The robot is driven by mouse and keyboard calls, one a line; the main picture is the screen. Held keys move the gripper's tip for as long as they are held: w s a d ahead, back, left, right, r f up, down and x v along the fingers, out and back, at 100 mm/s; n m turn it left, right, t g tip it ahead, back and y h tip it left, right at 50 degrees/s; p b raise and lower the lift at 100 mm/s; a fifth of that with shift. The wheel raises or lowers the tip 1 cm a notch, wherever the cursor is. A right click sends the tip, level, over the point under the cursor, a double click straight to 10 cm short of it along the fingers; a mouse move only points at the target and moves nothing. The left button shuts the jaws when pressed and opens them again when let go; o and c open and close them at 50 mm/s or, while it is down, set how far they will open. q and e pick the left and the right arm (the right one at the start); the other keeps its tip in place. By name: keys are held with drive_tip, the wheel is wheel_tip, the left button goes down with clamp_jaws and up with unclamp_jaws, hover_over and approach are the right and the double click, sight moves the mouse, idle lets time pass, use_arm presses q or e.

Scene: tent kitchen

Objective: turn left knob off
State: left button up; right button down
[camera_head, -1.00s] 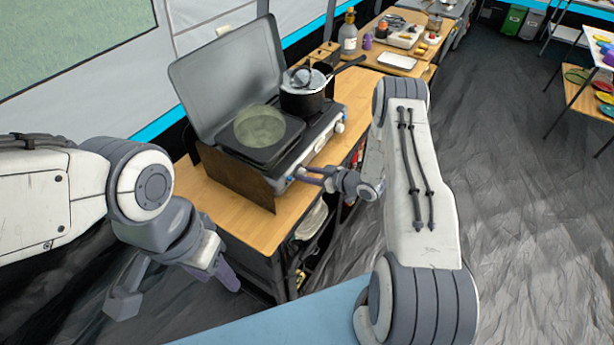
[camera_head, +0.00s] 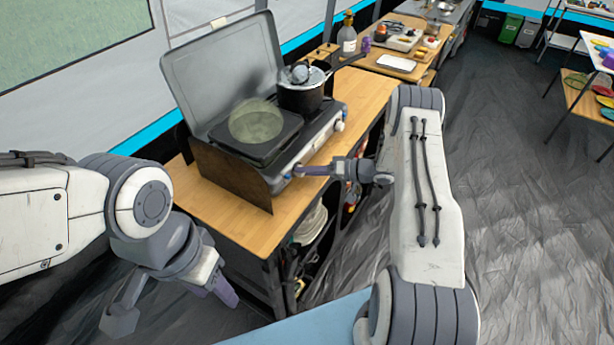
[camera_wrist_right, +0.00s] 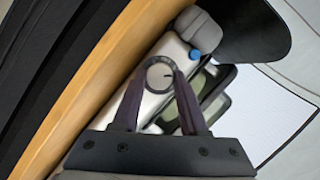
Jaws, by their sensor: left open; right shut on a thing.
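A grey camping stove (camera_head: 325,132) with its lid raised stands on the wooden counter. Its left knob, a round grey dial (camera_wrist_right: 160,76) with a dark mark, sits on the pale front panel in the right wrist view. My right gripper (camera_head: 301,171) is shut on this knob, with one finger on each side of it. In the head view the fingers largely hide the knob. The stove's right knob (camera_head: 339,126) is white and stands clear of the gripper. My left gripper (camera_head: 172,304) is open and empty, low at the left, away from the counter.
A brown panel (camera_head: 232,176) shields the stove's left side. A blue cap (camera_wrist_right: 194,56) shows beside the knob. Open floor (camera_head: 520,210) lies right.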

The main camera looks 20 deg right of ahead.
drive_tip(key=m+b, duration=0.1)
drive_tip(key=m+y+b, duration=0.1)
drive_tip(key=m, duration=0.1)
drive_tip(key=m+y+b, duration=0.1)
drive_tip(key=b, duration=0.1)
drive_tip(key=shift+w+d+f, duration=0.1)
drive_tip(key=shift+d+f, duration=0.15)
drive_tip(key=shift+f, duration=0.15)
drive_tip(key=shift+m+y+b, duration=0.9)
drive_tip(key=shift+m+b, duration=0.3)
drive_tip(key=shift+m, duration=0.7)
drive_tip(key=shift+t, duration=0.3)
drive_tip(key=shift+c, duration=2.2)
unclamp_jaws()
drive_tip(key=shift+a, duration=0.1)
